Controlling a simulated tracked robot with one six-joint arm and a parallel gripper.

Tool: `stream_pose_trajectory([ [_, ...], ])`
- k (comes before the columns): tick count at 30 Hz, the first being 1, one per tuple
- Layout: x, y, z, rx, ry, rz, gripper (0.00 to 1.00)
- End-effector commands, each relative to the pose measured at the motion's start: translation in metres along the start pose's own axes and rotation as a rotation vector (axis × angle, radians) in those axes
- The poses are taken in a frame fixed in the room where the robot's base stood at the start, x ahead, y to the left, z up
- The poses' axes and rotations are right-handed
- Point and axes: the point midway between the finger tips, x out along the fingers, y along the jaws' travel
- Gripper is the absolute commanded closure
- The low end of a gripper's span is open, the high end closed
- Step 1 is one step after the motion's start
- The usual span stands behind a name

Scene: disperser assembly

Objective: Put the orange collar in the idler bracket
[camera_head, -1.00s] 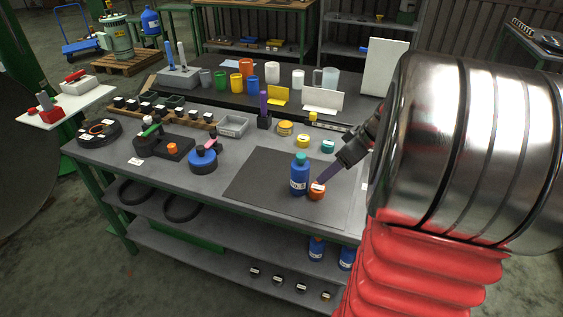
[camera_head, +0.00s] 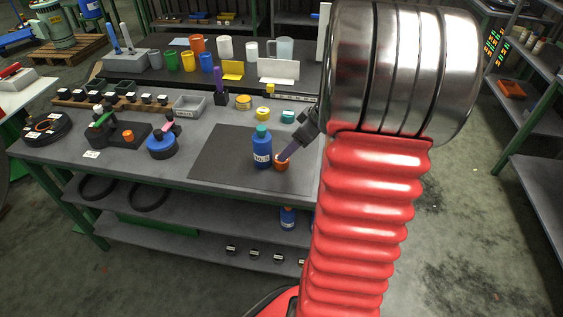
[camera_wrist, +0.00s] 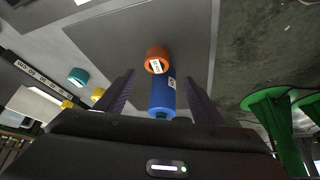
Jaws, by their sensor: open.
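An orange labelled cylinder (camera_head: 281,163), which looks like the orange collar, stands on the dark mat (camera_head: 215,165) just right of a blue bottle (camera_head: 262,150). My gripper (camera_head: 290,153) reaches down to it from the upper right. In the wrist view the fingers are apart, and my gripper (camera_wrist: 159,82) has the blue bottle (camera_wrist: 162,95) and the orange cylinder (camera_wrist: 157,59) in line with the gap between them. Contact cannot be told. A smaller orange piece (camera_head: 128,135) sits on a black plate at the left. I cannot tell which fixture is the idler bracket.
A blue round fixture with a pink top (camera_head: 163,146) stands left of the mat. A grey tray (camera_head: 190,105), a yellow piece (camera_head: 263,114) and a teal piece (camera_head: 288,116) lie behind the mat. The mat's left part is clear.

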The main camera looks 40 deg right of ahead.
Motion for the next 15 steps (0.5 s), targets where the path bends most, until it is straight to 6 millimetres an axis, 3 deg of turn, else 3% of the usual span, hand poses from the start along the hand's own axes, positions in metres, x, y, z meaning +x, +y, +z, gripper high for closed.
stream_pose_trajectory([
  [6,0.025,0.000,0.000,0.000,0.000,0.000,0.38],
  [15,0.027,0.001,0.000,0.000,0.001,0.001,0.38],
])
